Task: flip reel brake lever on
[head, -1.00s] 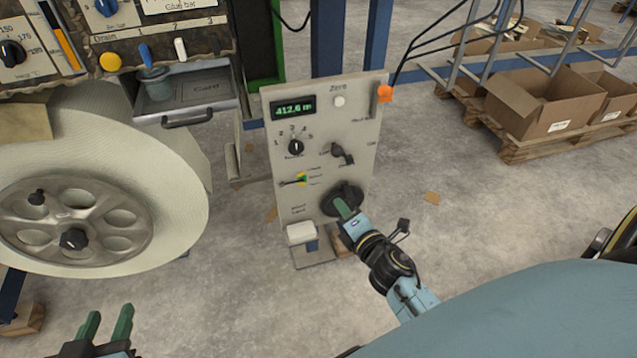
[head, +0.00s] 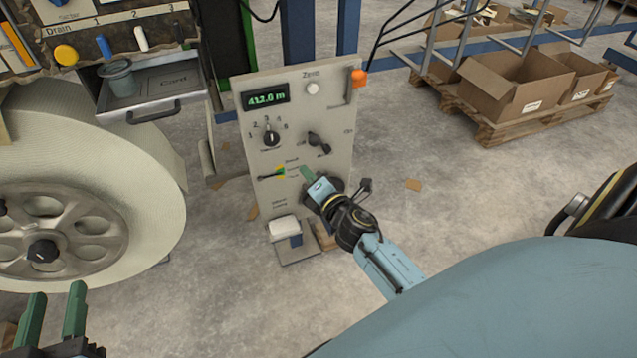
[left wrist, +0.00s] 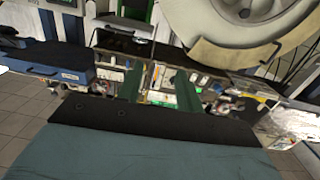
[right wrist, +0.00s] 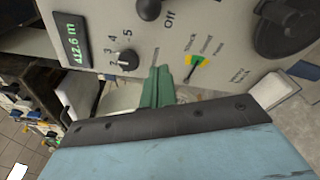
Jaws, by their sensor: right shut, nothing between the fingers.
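The grey control panel (head: 330,100) stands mid-view. An orange-tipped lever (head: 359,78) is at the top of a slot at its upper right; the small label below is unreadable. A black switch lever (head: 319,142) sits lower, and a small pointer lever (head: 270,175) lies by a yellow-green scale. I cannot tell by label which is the reel brake. My right gripper (head: 306,172) is shut and empty, in front of the panel between that scale and the black disc knob (right wrist: 285,25), which it partly hides. My left gripper (head: 57,288) is open and empty at lower left.
A large pale reel (head: 150,190) stands left of the panel, below an open drawer (head: 150,112) with a cup. A white block (head: 284,227) juts from the panel's bottom. Cardboard boxes on a pallet (head: 490,140) are at the back right.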

